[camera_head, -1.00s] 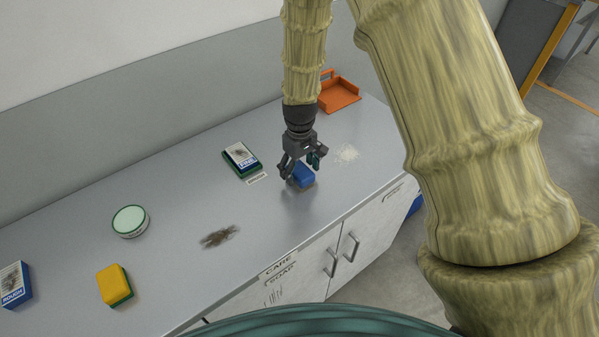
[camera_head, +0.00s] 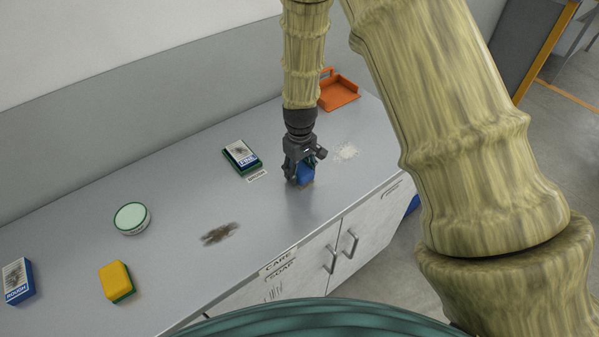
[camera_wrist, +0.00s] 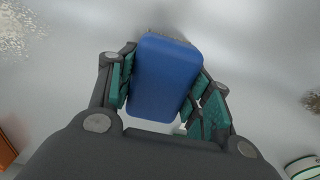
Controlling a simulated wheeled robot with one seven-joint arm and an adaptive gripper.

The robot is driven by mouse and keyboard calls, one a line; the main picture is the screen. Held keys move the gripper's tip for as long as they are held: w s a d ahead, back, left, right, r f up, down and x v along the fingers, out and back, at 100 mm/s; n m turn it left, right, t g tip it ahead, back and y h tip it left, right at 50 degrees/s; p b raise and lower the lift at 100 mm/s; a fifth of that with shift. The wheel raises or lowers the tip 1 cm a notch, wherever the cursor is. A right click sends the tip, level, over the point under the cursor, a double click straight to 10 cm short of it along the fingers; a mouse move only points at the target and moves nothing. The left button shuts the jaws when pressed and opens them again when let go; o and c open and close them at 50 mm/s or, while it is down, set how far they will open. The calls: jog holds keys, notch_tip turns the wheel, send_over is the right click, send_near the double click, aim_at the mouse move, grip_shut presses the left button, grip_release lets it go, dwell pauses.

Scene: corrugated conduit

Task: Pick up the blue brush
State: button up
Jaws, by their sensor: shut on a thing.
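The blue brush (camera_head: 304,173) is a small blue block with a paler strip of bristles at its lower edge. It stands on the grey counter, near the front edge. My gripper (camera_head: 303,170) points down over it with a finger on each side. In the wrist view the blue brush (camera_wrist: 163,76) fills the space between the green finger pads, and my gripper (camera_wrist: 163,92) is shut on it. Whether the bristles touch the counter is hard to tell.
On the counter (camera_head: 170,262) are a green-and-white box (camera_head: 241,157), a round pale green tin (camera_head: 132,218), a yellow sponge (camera_head: 115,281), a blue-and-white box (camera_head: 18,281) and an orange dustpan (camera_head: 338,93). A dark smear (camera_head: 219,233) and white crumbs (camera_head: 345,151) lie near the brush.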

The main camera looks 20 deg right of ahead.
aim_at(299, 168)
jog(key=shift+r+b, duration=0.6)
jog(key=shift+r, duration=0.2)
jog(key=shift+a+r+b, duration=0.1)
jog(key=shift+r+b, duration=0.45)
jog(key=shift+r, duration=0.35)
jog(key=s+a+b, duration=0.1)
jog(key=s+a, duration=0.2)
jog(key=s, duration=0.1)
jog(key=s+a+r+b, duration=0.1)
jog(key=s+a+b, duration=0.1)
jog(key=s+a, duration=0.1)
jog(key=s+a+b, duration=0.1)
jog(key=s+a, duration=0.2)
jog(key=s, duration=0.2)
jog(key=shift+s+a+r, duration=0.25)
jog(key=shift+s+a, duration=0.05)
